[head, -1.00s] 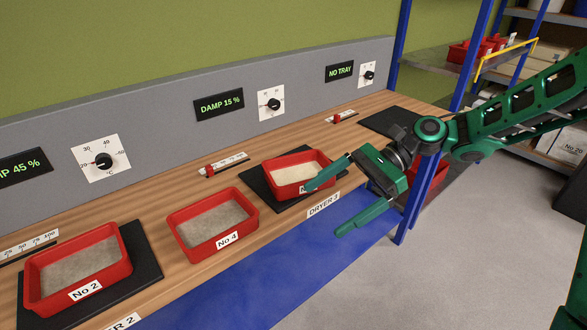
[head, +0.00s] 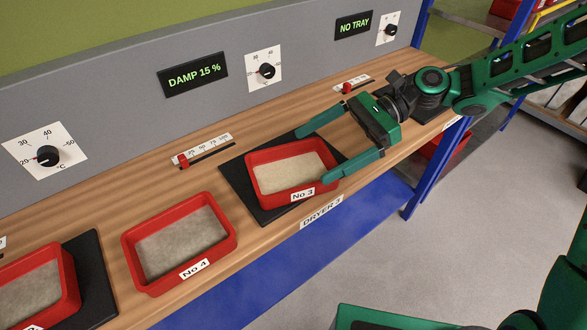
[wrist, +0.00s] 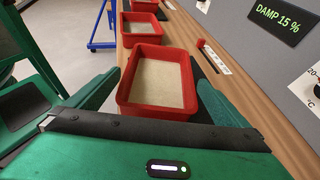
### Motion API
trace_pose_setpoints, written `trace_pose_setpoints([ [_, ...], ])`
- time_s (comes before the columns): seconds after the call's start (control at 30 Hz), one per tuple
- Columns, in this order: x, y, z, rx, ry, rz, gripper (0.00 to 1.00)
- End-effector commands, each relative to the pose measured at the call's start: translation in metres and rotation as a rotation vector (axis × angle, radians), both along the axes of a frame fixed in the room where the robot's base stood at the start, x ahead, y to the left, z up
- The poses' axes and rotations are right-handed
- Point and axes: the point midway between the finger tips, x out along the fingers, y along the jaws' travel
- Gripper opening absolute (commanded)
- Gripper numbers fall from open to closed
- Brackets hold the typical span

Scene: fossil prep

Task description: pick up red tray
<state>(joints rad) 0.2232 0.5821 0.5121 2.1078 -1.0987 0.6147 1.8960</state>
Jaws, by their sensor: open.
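The red tray No 3 (head: 250,182) sits on a black pad (head: 241,198) on the wooden bench and holds pale sand. My gripper (head: 330,148) is open at the right end of this tray, with one finger beyond its back right corner and the other near its front right corner. In the wrist view the tray (wrist: 156,111) lies between the two spread fingers (wrist: 158,96). I cannot tell whether a finger touches it. A second red tray, No 4 (head: 134,262), stands on bare wood to the left. A third red tray (head: 71,285) is cut off at the lower left.
A grey panel (head: 110,105) with dials and displays runs behind the bench. A slider (head: 184,161) is behind tray No 3, and another slider (head: 347,88) is near my gripper. A blue post (head: 430,175) stands at the bench's front right.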

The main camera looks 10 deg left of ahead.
Motion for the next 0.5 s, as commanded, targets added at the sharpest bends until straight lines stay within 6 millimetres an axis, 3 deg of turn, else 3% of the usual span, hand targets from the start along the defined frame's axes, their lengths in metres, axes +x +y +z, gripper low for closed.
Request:
trace_pose_setpoints([
  [0.5, -0.027, 0.044, -0.022, -0.001, 0.001, 0.007, 1.00],
])
